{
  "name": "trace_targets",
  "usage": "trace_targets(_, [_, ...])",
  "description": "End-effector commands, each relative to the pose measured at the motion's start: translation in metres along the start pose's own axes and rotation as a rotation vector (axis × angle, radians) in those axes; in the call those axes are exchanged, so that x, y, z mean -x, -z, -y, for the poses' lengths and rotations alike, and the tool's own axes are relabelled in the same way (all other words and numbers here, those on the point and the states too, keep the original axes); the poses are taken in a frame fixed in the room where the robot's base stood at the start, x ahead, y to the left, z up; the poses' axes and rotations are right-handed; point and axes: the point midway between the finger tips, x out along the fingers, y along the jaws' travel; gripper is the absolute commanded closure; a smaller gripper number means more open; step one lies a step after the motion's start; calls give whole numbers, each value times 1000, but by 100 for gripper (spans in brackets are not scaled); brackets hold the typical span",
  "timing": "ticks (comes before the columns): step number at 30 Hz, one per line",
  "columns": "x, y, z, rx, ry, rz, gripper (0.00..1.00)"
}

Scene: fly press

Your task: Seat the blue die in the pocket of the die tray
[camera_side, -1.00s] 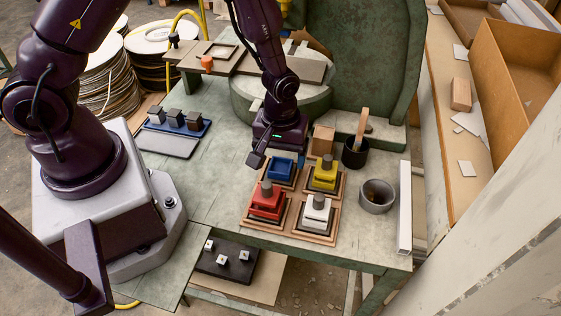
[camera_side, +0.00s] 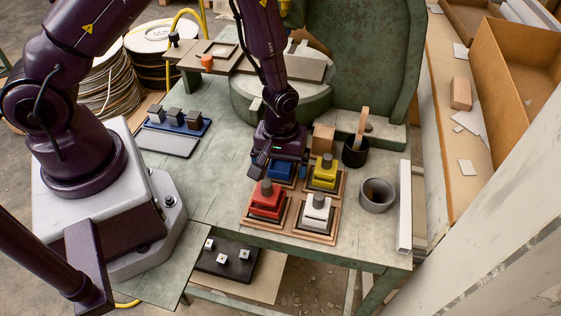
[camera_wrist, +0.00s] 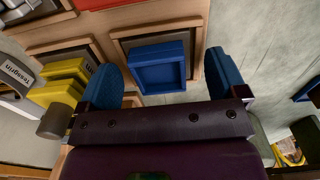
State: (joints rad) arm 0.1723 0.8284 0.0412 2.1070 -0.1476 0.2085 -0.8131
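The blue die (camera_wrist: 160,68) is a square block with a shallow recess in its top. It rests on a wooden die tray (camera_wrist: 199,40) over a dark square area; I cannot tell whether it is fully down in the pocket. In the side view the blue die (camera_side: 283,172) is partly hidden behind my gripper (camera_side: 280,160). In the wrist view my gripper (camera_wrist: 163,70) is open. Its two blue fingers stand left and right of the die, apart from it, with nothing held.
Yellow (camera_side: 324,174), red (camera_side: 266,203) and white (camera_side: 316,210) stepped dies with grey knobs stand close by on wooden bases. A wooden block (camera_side: 323,138), a black cup (camera_side: 355,152) and a grey ring-shaped pot (camera_side: 377,195) stand to the right. A blue tray (camera_side: 178,125) holds grey blocks at left.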

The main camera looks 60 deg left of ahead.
Motion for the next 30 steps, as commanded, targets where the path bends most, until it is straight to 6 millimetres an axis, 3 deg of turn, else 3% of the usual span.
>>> trace_targets(11, [5,0,0,0,-1,-1,7])
trace_targets(30, [119,0,-1,0,-3,-2,7])
